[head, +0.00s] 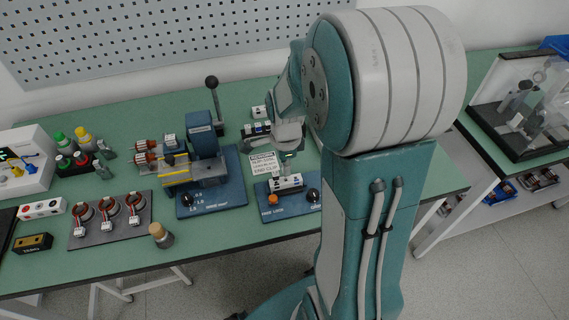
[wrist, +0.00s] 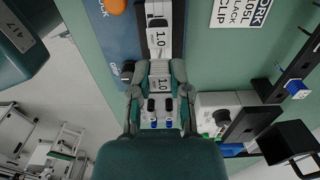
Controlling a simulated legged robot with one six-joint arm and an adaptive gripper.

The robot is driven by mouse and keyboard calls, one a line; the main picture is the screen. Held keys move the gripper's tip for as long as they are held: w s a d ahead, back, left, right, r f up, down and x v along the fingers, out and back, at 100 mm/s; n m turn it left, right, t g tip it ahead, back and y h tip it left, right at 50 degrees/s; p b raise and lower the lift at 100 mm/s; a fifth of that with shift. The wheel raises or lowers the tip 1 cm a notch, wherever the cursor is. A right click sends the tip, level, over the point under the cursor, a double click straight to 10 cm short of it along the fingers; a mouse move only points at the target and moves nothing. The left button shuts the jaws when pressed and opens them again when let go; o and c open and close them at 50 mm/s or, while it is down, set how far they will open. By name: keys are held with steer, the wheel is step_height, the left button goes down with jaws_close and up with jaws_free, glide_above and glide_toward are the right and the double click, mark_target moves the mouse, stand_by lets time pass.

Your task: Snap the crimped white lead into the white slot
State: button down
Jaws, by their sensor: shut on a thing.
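My gripper (wrist: 162,68) is shut on a pale block (wrist: 161,84) marked "1.0", with its fingers on either side. Dark and blue-tipped ends show at the block's near side. Ahead of it, in line, a second white "1.0" piece (wrist: 159,38) sits on a blue base; I cannot tell whether the two touch. In the head view my gripper (head: 288,154) is just above the white cylinder-like piece (head: 285,183) on the blue base (head: 268,211) with an orange knob. The crimped white lead and the white slot cannot be clearly made out.
Several round stators sit on a grey plate (head: 91,240). A printed sign (head: 267,164) is behind the base. White and dark boxes (wrist: 222,112) are right of my gripper.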

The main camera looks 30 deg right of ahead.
steer(key=shift+f, duration=0.15)
steer(key=shift+d+f, duration=0.1)
steer(key=shift+f, duration=0.35)
steer(key=shift+f, duration=0.15)
stand_by(0.3)
steer(key=shift+f, duration=0.45)
steer(key=shift+f, duration=0.1)
stand_by(0.4)
steer(key=c, duration=0.5)
jaws_free()
